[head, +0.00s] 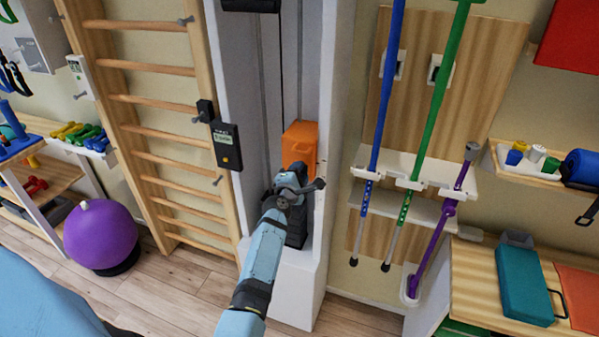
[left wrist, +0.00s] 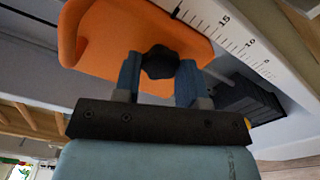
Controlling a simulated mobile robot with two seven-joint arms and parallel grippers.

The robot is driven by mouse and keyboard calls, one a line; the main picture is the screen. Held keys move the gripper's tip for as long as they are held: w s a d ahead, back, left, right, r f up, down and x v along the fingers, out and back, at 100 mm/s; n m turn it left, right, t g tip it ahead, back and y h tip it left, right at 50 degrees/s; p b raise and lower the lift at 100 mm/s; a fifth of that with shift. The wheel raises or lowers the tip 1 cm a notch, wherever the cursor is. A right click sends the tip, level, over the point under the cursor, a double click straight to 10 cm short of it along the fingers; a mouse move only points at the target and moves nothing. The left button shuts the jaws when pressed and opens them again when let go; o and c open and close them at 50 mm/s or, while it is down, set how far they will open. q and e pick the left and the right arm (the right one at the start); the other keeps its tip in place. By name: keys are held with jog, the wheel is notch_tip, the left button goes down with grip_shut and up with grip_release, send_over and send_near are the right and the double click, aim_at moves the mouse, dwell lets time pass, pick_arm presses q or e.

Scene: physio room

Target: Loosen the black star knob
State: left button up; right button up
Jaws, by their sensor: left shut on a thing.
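The black star knob (left wrist: 160,62) sits on the front of an orange carriage (left wrist: 110,35), which also shows in the head view (head: 299,140). My left gripper (left wrist: 159,78) is shut on the knob, one blue finger on each side of it. My right gripper is in neither view.
A white scale with numbers (left wrist: 235,42) runs beside the carriage, and black weight plates (left wrist: 245,98) are close by. Wooden wall bars (head: 160,125) with a dark display box (head: 227,146) stand left. Blue and green poles (head: 432,95) hang right.

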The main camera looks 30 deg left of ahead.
pick_arm(q)
jog(key=shift+n, duration=0.9)
jog(key=o, duration=0.9)
jog(key=shift+o, duration=0.2)
